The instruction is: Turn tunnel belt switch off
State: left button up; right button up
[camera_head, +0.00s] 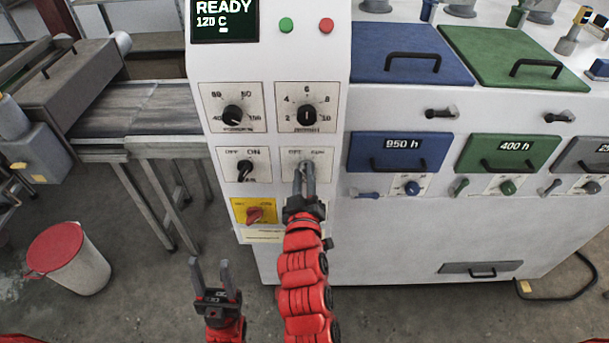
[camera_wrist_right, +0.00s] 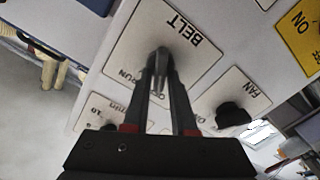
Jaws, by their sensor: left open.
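The belt switch panel (camera_head: 290,154), marked OFF and RUN, is on the white control cabinet. It fills the middle of the right wrist view (camera_wrist_right: 165,28), with BELT printed upside down. Its small grey knob (camera_wrist_right: 160,62) sits between my right fingertips; which mark it points at is hidden by the fingers. My right gripper (camera_head: 305,166) reaches up to the panel, its fingers narrowed around the knob, and it also shows in the right wrist view (camera_wrist_right: 160,85). My left gripper (camera_head: 214,272) is open and empty, low in front of the cabinet.
The fan switch (camera_head: 244,170) is just left of the belt panel. Above are two dials (camera_head: 233,115) (camera_head: 307,116); below left is a red switch (camera_head: 255,215) on yellow. Blue and green drawers (camera_head: 400,152) (camera_head: 508,153) lie right. A red-lidded bin (camera_head: 85,268) stands left.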

jog(key=shift+o, duration=1.2)
jog(key=shift+s, duration=0.4)
jog(key=s+p, duration=0.4)
jog(key=s, duration=1.2)
jog(key=shift+s, duration=0.35)
